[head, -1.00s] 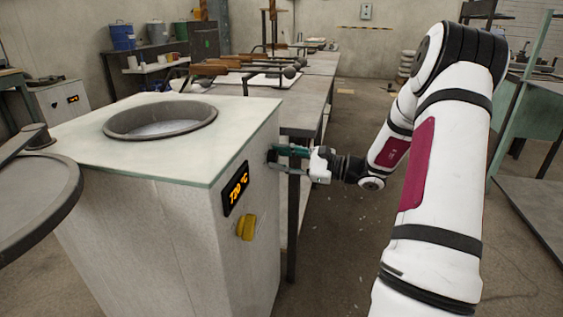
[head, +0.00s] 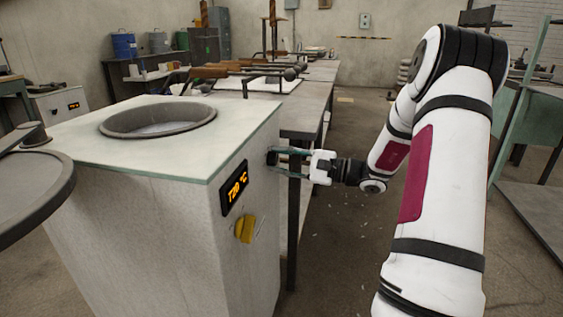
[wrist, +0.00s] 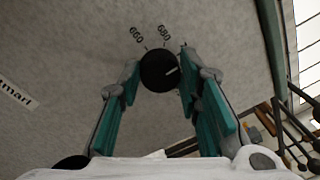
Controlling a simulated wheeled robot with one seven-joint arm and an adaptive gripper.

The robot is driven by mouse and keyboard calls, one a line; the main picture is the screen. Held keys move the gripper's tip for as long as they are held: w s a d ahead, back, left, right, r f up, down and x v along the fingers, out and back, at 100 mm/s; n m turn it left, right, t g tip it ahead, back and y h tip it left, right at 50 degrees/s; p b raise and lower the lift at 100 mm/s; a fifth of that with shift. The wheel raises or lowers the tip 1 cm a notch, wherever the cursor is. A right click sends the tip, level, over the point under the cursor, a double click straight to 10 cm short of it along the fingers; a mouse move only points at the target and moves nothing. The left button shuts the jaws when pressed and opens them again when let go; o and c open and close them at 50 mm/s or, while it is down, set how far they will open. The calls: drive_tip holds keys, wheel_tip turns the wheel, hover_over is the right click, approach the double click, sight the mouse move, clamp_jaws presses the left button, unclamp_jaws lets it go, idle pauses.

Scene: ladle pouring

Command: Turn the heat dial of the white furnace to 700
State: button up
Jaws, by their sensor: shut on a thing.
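The white furnace (head: 130,220) stands at left in the head view, with an orange display (head: 235,188) that seems to read 720 °C. The round black heat dial (wrist: 159,71) is on its side face, in the upper middle of the wrist view. Marks 660 and 680 show above it. The dial's pale pointer line aims right, clockwise past 680; marks there are hidden by a finger. My gripper (wrist: 159,78) is shut on the dial, one teal finger on each side. In the head view my gripper (head: 275,158) reaches the furnace side from the right.
The round opening (head: 158,120) is in the furnace top. A metal table (head: 312,118) with long-handled tools stands close behind the furnace. A round grey plate (head: 35,190) is at far left.

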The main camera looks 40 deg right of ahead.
drive_tip(key=shift+f, duration=0.1)
drive_tip(key=o, duration=1.1)
drive_tip(key=shift+o, duration=0.2)
drive_tip(key=v, duration=1.2)
